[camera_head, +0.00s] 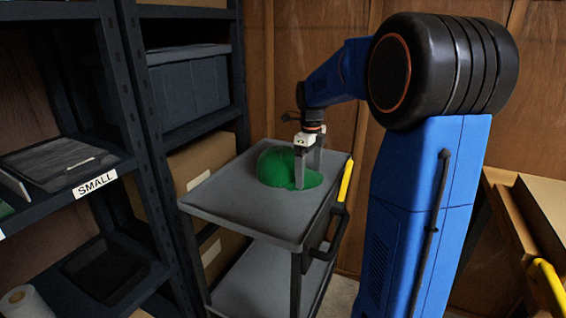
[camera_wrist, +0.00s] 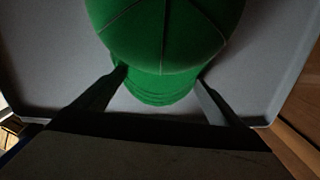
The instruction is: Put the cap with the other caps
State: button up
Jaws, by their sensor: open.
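A green cap (camera_head: 276,166) sits crown up on the grey top shelf of a cart (camera_head: 238,214). In the head view its brim points right, toward my gripper (camera_head: 307,187). My gripper points down at the brim with its fingers apart. In the wrist view the cap (camera_wrist: 165,35) fills the top middle, and its brim lies between the two fingers of my gripper (camera_wrist: 162,80). I cannot tell whether the fingers touch the brim. No other caps show in either view.
Dark shelving (camera_head: 134,95) stands left of the cart, with a "SMALL" label (camera_head: 94,184), a grey bin (camera_head: 190,88) and a black tray (camera_head: 105,268). A cardboard box (camera_head: 200,165) is behind the cart. A wooden wall is close behind.

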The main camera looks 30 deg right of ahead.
jog(key=shift+f, duration=0.25)
jog(key=c, duration=1.3)
notch_tip(320, 180, up, 10)
jog(key=shift+r, duration=0.1)
